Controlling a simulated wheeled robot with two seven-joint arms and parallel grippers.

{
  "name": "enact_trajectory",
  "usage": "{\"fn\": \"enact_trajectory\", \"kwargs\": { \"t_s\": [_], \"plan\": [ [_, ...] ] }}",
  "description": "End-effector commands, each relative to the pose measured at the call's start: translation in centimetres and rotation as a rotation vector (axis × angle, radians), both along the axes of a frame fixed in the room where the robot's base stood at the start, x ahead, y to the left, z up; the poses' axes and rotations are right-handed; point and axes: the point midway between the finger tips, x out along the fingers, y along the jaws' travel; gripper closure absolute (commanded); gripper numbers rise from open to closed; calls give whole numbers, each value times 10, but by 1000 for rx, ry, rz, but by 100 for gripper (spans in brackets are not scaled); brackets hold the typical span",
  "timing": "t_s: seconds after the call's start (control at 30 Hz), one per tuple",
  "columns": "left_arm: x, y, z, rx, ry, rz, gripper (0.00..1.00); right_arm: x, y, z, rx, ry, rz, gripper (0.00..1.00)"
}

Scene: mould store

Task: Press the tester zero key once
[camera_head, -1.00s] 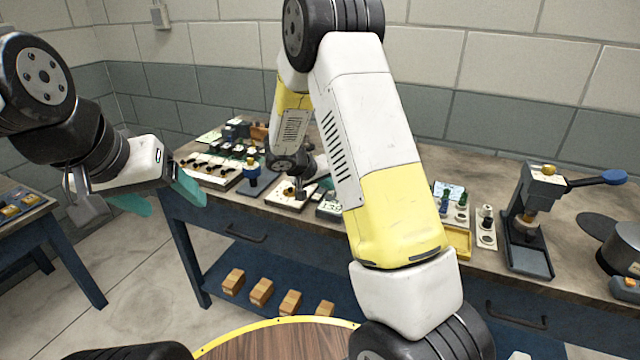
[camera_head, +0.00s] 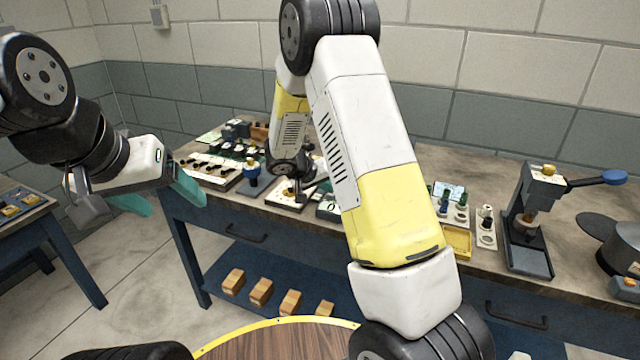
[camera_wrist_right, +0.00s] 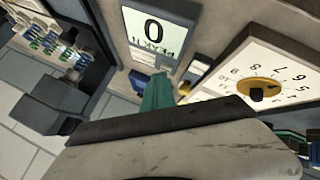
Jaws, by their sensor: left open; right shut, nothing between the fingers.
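The tester is a grey box with a pale display (camera_wrist_right: 155,32) in the right wrist view, reading 0 with small letters beside it. In the head view a part of what looks like the tester (camera_head: 327,207) shows beside my right arm, which hides the rest. My right gripper (camera_wrist_right: 158,93) is shut and empty, its teal fingertips close to the display's lower edge. I cannot make out the zero key or tell whether the fingertips touch it. My left gripper (camera_head: 168,200) is open and empty, left of the bench and far from the tester.
The bench (camera_head: 400,240) also holds a yellow tray (camera_head: 457,243) and a lever press (camera_head: 527,222). Wooden blocks (camera_head: 262,292) lie on the lower shelf.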

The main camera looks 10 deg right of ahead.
Motion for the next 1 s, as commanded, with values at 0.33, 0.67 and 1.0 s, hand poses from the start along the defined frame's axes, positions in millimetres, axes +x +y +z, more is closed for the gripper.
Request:
{"fn": "enact_trajectory", "kwargs": {
  "t_s": [0.33,0.67,1.0],
  "plan": [
    [0,0,0,0,0,0,27,0,0,2,0,1,0,100],
    [0,0,0,0,0,0,27,0,0,17,0,0,0,100],
    [0,0,0,0,0,0,27,0,0,21,0,-1,1,100]
  ]
}}
